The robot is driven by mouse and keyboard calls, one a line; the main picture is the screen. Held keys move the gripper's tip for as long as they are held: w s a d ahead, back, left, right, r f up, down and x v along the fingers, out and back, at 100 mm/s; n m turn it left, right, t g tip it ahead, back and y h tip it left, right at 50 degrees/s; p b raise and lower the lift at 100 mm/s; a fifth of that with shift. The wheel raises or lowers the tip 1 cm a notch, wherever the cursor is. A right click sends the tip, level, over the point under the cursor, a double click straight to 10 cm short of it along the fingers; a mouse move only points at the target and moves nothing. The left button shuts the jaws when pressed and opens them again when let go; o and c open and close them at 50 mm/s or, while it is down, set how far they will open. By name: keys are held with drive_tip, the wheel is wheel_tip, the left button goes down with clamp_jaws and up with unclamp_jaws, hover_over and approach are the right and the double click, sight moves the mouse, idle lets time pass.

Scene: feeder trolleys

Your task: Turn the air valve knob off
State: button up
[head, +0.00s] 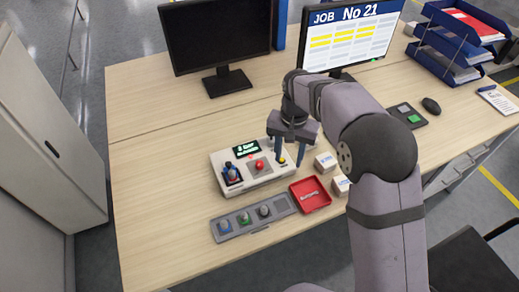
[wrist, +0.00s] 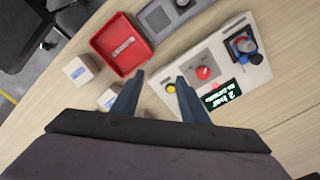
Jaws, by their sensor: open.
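A white control box (head: 270,178) stands on the desk. On its top are a red knob (head: 260,165) on a grey plate, a yellow button (head: 282,160) at the right end and a black and blue fitting (head: 232,172) at the left end. A small lit display (head: 246,148) with green text is behind them. No label tells me which part is the air valve knob. My gripper (head: 289,160) is open and empty, pointing down over the box's right end. In the wrist view the yellow button (wrist: 170,88) shows between the fingers; the red knob (wrist: 204,73) lies just right of them.
A red tray (head: 312,207) and small white boxes (head: 325,161) stand right of the control box. A grey strip with several round parts (head: 226,226) lies in front. Monitors (head: 215,40), blue letter trays (head: 455,50) and a mouse (head: 431,105) are farther back. The left desk is clear.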

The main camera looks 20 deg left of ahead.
drive_tip(key=r+p, duration=0.1)
drive_tip(key=p, duration=0.1)
hover_over(260, 164)
drive_tip(key=shift+a+r, duration=0.1)
drive_tip(key=shift+a, duration=0.05)
drive_tip(key=shift+f+p, duration=1.15)
drive_tip(key=shift+f, duration=2.5)
clamp_jaws()
